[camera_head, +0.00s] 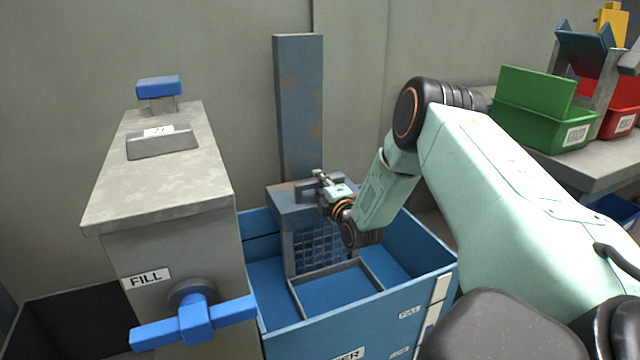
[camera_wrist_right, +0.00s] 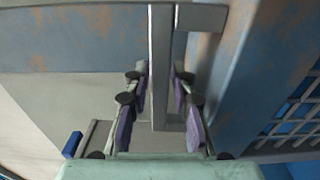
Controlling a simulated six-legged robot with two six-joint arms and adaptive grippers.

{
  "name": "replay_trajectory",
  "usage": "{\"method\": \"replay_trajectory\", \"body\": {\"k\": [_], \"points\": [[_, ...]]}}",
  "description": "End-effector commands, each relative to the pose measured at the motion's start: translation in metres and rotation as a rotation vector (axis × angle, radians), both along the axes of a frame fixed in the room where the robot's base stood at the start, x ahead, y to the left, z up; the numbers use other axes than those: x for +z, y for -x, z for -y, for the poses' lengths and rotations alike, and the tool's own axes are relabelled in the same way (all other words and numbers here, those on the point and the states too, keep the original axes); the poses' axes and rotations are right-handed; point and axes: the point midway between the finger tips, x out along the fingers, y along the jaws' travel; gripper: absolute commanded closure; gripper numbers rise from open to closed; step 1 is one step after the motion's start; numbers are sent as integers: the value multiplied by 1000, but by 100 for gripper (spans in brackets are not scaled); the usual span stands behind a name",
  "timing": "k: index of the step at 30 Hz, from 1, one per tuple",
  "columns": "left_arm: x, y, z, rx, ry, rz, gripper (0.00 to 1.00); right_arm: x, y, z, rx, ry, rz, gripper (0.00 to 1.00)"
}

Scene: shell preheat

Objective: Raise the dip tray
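The dip tray (camera_head: 301,210) is a worn blue-grey carriage with a mesh panel and a rectangular rim. It sits low inside the blue tank (camera_head: 424,273), in front of a tall upright post (camera_head: 299,105). A grey bar handle (camera_head: 305,190) is at its top. My right gripper (camera_head: 326,186) is at this handle. In the right wrist view, the purple-padded fingers (camera_wrist_right: 160,85) lie on both sides of the grey handle bar (camera_wrist_right: 161,50), their tips close against it. My forearm and wrist hide part of the tray. My left gripper is not in view.
A grey cabinet (camera_head: 165,185) labelled FILL, with a blue valve handle (camera_head: 195,321), stands left of the tank. At right, a bench (camera_head: 590,160) bears a green bin (camera_head: 540,120) and a red bin (camera_head: 618,122). A wall is close behind the post.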

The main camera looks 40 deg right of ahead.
Motion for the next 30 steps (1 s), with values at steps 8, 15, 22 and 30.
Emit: {"method": "replay_trajectory", "body": {"k": [8, 15, 22, 30], "points": [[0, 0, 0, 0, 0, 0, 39, 0, 0, 0, 0, 0, 0, 100], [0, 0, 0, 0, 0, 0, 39, 0, 1, 0, -1, 0, 0, 100], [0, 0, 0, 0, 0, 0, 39, 0, 1, 0, -1, 0, 0, 100], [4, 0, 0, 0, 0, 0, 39, 4, 1, 1, -2, 0, 0, 100]]}}
